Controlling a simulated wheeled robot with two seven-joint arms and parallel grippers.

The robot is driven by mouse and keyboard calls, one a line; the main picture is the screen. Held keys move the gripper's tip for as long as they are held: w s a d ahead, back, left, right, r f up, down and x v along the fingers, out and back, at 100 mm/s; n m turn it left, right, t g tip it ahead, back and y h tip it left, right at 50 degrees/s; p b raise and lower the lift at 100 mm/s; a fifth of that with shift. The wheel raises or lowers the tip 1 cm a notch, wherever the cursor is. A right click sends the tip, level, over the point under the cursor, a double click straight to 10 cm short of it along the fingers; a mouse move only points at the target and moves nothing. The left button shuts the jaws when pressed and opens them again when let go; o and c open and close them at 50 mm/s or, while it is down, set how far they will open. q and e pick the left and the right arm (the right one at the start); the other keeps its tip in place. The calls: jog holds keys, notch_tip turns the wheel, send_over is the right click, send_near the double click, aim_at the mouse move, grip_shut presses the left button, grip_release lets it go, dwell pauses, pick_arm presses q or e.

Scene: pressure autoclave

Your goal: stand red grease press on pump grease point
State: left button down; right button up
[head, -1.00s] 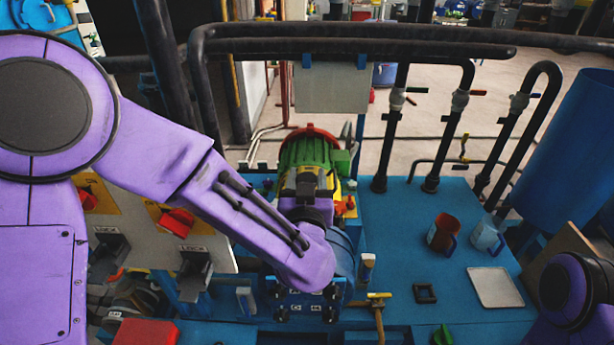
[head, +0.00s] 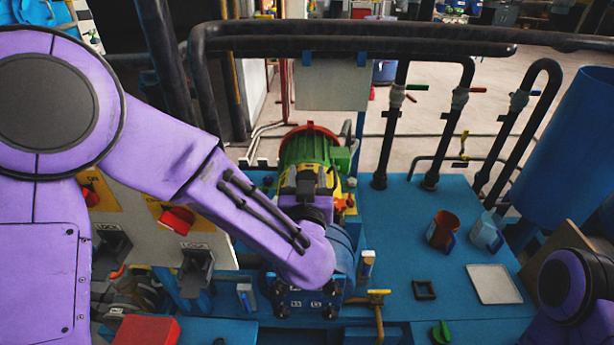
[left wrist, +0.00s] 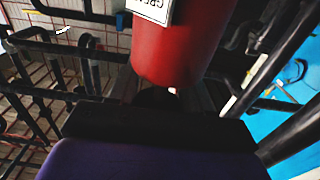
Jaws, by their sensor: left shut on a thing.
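The red grease press (left wrist: 180,45) fills the top middle of the left wrist view. It is a red cylinder with a white label whose lettering is partly cut off. My left gripper (left wrist: 165,98) is shut on it; the dark jaws are hard to make out. In the head view my dark left gripper (head: 308,185) is over the near end of the green pump motor (head: 306,153), which has a red end cover. I cannot pick out the press for sure there. The pump grease point is not clearly visible, and my wrist covers part of the pump. My right gripper is out of view.
Black pipes (head: 350,47) run across the back. Red switches (head: 177,220) and a red box (head: 146,331) are at left.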

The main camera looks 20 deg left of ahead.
pick_arm(q)
jog(key=shift+r+p, duration=0.1)
jog(key=shift+p, duration=0.3)
dwell(0.5)
jog(key=shift+f+b, duration=1.1)
jog(key=shift+f, duration=0.35)
jog(key=shift+c, duration=2)
grip_release()
jog(key=shift+s, duration=0.15)
jog(key=v, duration=1)
jog(key=shift+s+p, duration=0.2)
jog(key=shift+p, duration=0.2)
jog(key=shift+d, duration=0.1)
